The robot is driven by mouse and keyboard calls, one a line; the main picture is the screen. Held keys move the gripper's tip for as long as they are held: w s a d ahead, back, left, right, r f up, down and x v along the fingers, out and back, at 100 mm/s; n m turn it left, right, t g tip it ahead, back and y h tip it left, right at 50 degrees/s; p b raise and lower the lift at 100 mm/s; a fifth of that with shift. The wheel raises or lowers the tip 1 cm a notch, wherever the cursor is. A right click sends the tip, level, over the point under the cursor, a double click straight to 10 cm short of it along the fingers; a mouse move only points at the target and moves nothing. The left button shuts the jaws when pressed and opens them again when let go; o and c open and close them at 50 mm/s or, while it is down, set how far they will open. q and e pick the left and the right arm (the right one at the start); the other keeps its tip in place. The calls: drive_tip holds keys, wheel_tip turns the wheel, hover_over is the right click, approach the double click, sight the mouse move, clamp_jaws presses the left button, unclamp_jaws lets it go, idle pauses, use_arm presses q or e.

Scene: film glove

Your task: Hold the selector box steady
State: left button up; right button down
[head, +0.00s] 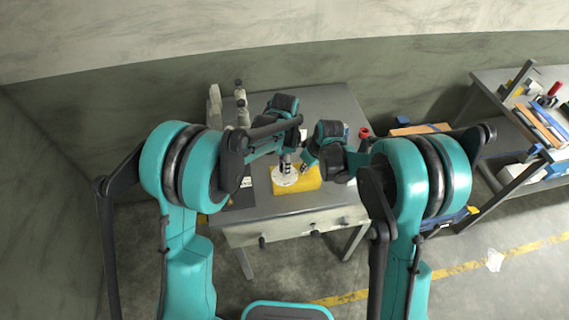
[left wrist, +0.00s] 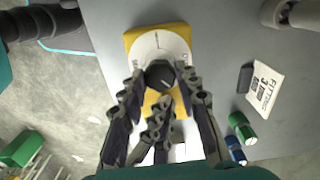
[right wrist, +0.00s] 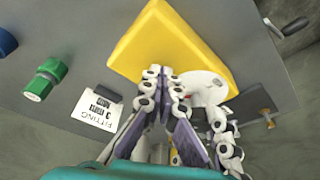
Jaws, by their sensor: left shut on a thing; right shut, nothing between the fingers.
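The selector box is a yellow box (head: 311,183) on the grey table, with a white round dial (left wrist: 146,45) and a black knob (left wrist: 159,76) on its top. It also shows in the right wrist view (right wrist: 165,45). My left gripper (head: 287,166) comes down over the dial, its fingers closed around the black knob. My right gripper (right wrist: 166,74) is shut and empty, its fingertips together at the box's edge, close beside the dial. I cannot tell whether they touch the box. The fingers hide part of the dial and the box's near side.
A white card marked FITTING 3 (right wrist: 97,106) lies on the table near a green cap (right wrist: 46,80) and a blue cap (right wrist: 6,42). A red-topped item (head: 364,132) stands at the table's back right. A cluttered side bench (head: 520,115) stands at the right.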

use_arm(q)
drive_tip(key=shift+n, duration=0.4)
drive_tip(key=n, duration=0.3)
drive_tip(key=shift+n, duration=2.7)
drive_tip(key=o, duration=1.2)
drive_tip(key=shift+c, duration=0.2)
